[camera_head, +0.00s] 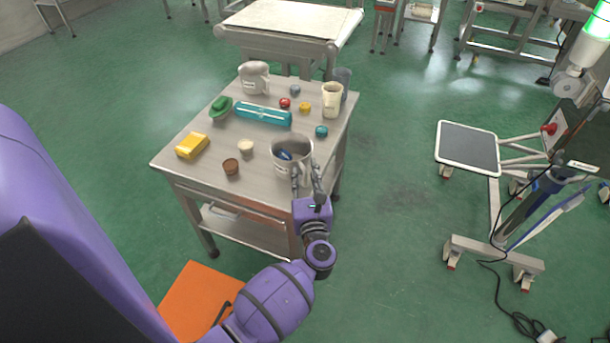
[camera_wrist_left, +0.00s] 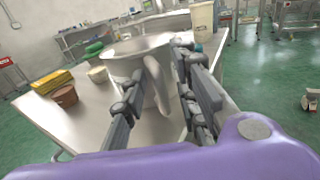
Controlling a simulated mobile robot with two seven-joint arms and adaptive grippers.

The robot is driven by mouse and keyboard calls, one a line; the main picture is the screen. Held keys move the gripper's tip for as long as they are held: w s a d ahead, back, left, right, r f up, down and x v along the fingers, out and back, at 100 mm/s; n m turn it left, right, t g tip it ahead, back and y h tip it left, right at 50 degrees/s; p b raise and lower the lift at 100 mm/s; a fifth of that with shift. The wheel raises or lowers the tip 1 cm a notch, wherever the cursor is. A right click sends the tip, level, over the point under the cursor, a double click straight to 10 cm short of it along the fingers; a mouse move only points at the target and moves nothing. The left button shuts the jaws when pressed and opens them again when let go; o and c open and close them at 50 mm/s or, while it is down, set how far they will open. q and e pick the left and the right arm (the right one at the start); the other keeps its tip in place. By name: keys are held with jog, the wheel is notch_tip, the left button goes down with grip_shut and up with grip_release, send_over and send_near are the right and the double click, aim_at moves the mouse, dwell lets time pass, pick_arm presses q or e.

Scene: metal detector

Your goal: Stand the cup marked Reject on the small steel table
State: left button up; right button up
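A grey metal cup (camera_head: 290,150) stands upright near the front right corner of a steel table (camera_head: 195,170), with a dark blue item inside. Its marking is too small to read. A second pale metal cup (camera_head: 254,78) with a dark label stands at the back left. My left gripper (camera_head: 308,172) is at the front cup's right side. In the left wrist view its fingers (camera_wrist_left: 165,90) are apart, with the cup's handle (camera_wrist_left: 158,82) between them. My right gripper is out of view.
A yellow block (camera_head: 192,146), green item (camera_head: 220,107), teal case (camera_head: 263,114) and several small pots and balls share the tabletop. A stand with a flat grey plate (camera_head: 467,147) is at right. A cream-topped table (camera_head: 290,18) is behind. Open green floor lies between.

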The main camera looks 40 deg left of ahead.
pick_arm(q)
jog(key=shift+r, duration=0.25)
jog(key=b+v, duration=0.1)
jog(key=v, duration=1.1)
